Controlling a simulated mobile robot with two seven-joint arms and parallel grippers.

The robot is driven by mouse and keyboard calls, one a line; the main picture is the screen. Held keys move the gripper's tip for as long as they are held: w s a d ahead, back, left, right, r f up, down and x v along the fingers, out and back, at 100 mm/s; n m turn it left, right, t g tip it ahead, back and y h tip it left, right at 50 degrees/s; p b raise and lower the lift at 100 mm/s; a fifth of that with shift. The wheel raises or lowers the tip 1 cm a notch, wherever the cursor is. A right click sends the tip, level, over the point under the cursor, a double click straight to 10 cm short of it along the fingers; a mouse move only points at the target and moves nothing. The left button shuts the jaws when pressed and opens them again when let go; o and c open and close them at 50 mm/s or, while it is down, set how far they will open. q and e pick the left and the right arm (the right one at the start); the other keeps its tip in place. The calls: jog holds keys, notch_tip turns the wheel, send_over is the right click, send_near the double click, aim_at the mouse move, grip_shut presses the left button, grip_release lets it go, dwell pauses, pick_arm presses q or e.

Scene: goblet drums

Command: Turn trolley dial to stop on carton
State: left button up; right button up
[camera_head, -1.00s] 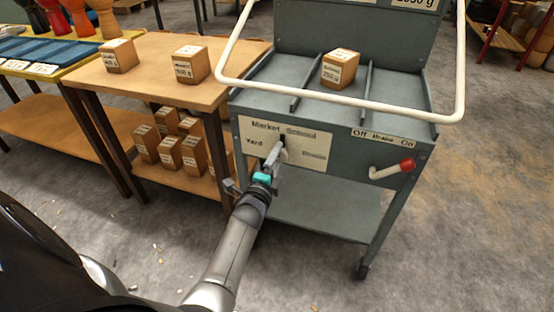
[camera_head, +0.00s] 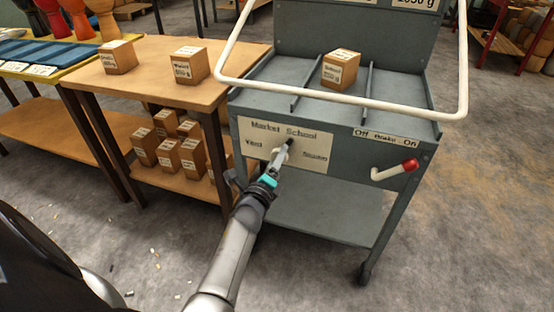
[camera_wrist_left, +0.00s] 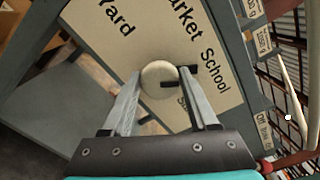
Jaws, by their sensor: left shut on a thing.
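The trolley (camera_head: 335,215) is grey, with a cream dial plate (camera_head: 312,160) on its front reading Market, School, Yard and a fourth word that is hard to read. My left gripper (camera_head: 281,156) reaches the plate and is shut on the dial, partly hiding it. In the left wrist view, the round pale dial (camera_wrist_left: 158,76) sits between the fingers. Its black pointer (camera_wrist_left: 181,76) points towards the word School. A brown carton (camera_head: 340,69) with a white label stands in the trolley's middle tray section; its label is too small to read surely. My right gripper is not in view.
A white handle rail (camera_head: 340,101) runs above the trolley front. A red-tipped brake lever (camera_head: 393,170) is right of the plate. The wooden table (camera_head: 150,70) at left holds two cartons, with several more on its lower shelf. Floor at right is clear.

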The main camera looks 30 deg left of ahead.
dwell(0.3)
pick_arm(q)
jog(key=o, duration=1.4)
jog(key=shift+c, duration=0.2)
